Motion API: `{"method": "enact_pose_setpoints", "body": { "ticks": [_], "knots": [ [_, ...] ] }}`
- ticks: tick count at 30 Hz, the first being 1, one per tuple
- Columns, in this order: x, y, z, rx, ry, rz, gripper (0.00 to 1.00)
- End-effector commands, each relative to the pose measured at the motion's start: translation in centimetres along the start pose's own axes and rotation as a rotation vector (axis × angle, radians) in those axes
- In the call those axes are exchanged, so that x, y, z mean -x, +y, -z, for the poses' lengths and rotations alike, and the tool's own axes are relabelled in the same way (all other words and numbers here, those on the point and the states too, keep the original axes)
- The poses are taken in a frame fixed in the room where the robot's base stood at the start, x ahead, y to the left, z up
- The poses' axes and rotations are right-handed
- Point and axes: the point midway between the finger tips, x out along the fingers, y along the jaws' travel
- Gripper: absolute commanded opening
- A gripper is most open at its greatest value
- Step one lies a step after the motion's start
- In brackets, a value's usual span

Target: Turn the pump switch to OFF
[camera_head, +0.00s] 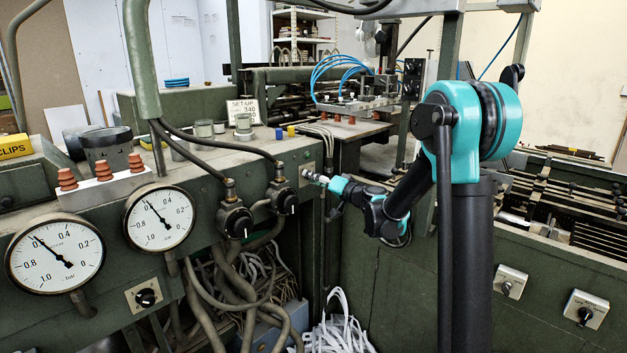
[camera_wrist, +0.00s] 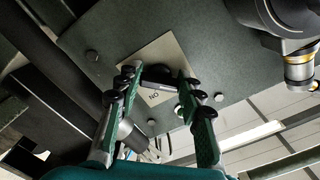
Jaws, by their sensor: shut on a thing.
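My gripper (camera_head: 317,178) is at a small switch plate (camera_head: 305,172) on the green machine's front. In the wrist view, my gripper (camera_wrist: 158,80) has its two green fingers on either side of the black switch knob (camera_wrist: 165,74) and is shut on it. The pale square plate (camera_wrist: 163,51) behind the knob carries an upside-down "ON" mark near the fingers. No pump label is readable. The fingers partly hide the knob, so its exact setting is hard to tell.
Another switch (camera_head: 146,297) is below the gauges. Two more switches (camera_head: 509,281) (camera_head: 585,309) are on the right cabinet. Loose white cables (camera_head: 337,325) lie below.

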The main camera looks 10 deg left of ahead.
Motion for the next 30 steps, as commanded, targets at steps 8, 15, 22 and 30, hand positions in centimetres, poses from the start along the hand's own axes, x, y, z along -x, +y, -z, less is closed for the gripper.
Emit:
{"method": "enact_pose_setpoints", "body": {
  "ticks": [8, 15, 22, 30],
  "knots": [
    [0.0, 0.0, -0.1, 0.001, -0.001, 0.0, 0.59],
    [0.1, 0.0, 0.0, 0.0, 0.0, 0.0, 0.59],
    [2.6, 0.0, 0.0, 0.0, 0.001, -0.002, 0.59],
    [8.2, 0.1, 0.1, 0.0, 0.002, -0.003, 0.59]
  ]
}}
